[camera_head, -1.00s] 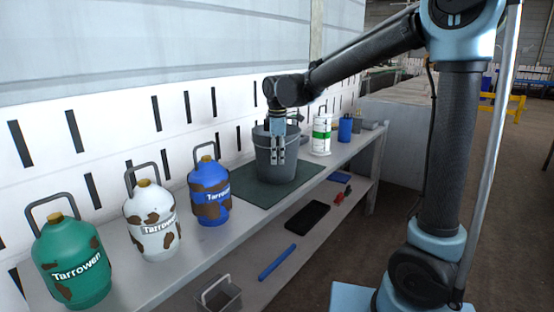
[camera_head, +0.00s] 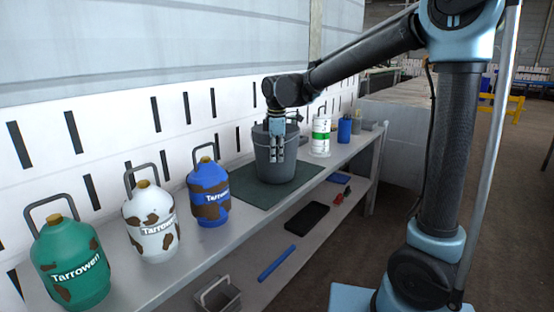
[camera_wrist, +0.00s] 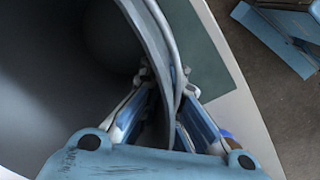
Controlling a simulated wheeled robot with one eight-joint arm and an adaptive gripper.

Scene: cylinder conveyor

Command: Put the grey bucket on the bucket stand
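The grey bucket (camera_head: 268,160) stands upright on a dark green mat (camera_head: 247,192) on the bench. My gripper (camera_head: 277,158) reaches down over the bucket's near rim. In the wrist view, the bucket's wall (camera_wrist: 150,30) runs between my gripper's fingertips (camera_wrist: 168,85), one finger inside the bucket and one outside. The fingers lean in toward the wall and look closed on it. The bucket's inside is dark and looks empty. I cannot pick out a bucket stand in these views.
A green jug (camera_head: 72,262), a cow-patterned white jug (camera_head: 152,222) and a blue jug (camera_head: 209,192) stand left of the bucket. A white-green canister (camera_head: 320,136) and a blue container (camera_head: 345,130) stand to its right. A lower shelf holds a black tray (camera_head: 307,218) and a blue bar (camera_head: 277,263).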

